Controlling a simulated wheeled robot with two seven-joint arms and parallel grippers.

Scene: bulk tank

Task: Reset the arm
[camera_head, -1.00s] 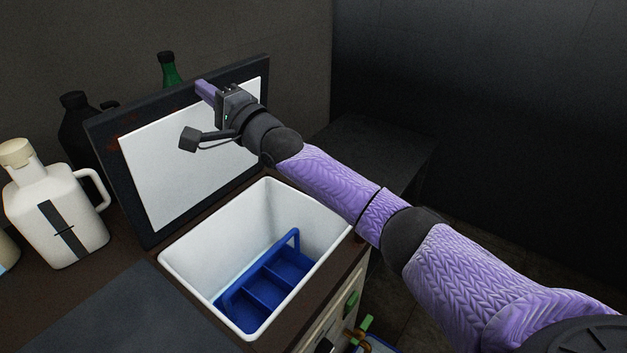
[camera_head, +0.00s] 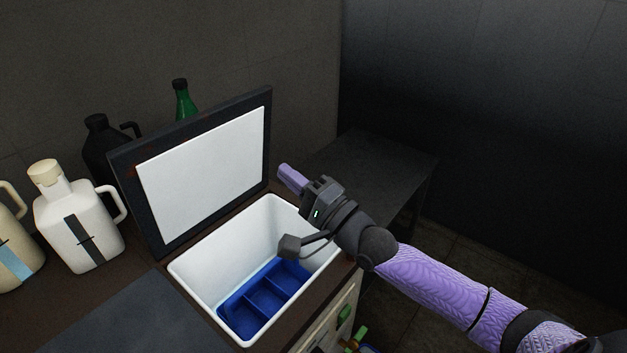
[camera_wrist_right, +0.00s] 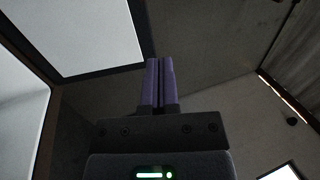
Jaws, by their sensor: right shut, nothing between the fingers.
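My right arm comes in from the right in the head view. Its gripper (camera_head: 291,179) is shut and empty, in the air above the right back rim of the white tank (camera_head: 190,276). In the right wrist view the purple fingers (camera_wrist_right: 159,84) lie side by side, closed together. The tank's dark-framed lid (camera_head: 206,163) stands open behind the opening, with a white inner panel; the panel also shows in the wrist view (camera_wrist_right: 85,33). A blue divided caddy (camera_head: 262,298) sits inside the tank, partly hidden by my wrist. My left gripper is not in view.
A white jug (camera_head: 78,226), a beige jug (camera_head: 14,247) and a black jug (camera_head: 101,150) stand left of the lid. A green bottle (camera_head: 184,104) is behind it. A dark table (camera_head: 372,165) stands right of the tank, its visible top clear.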

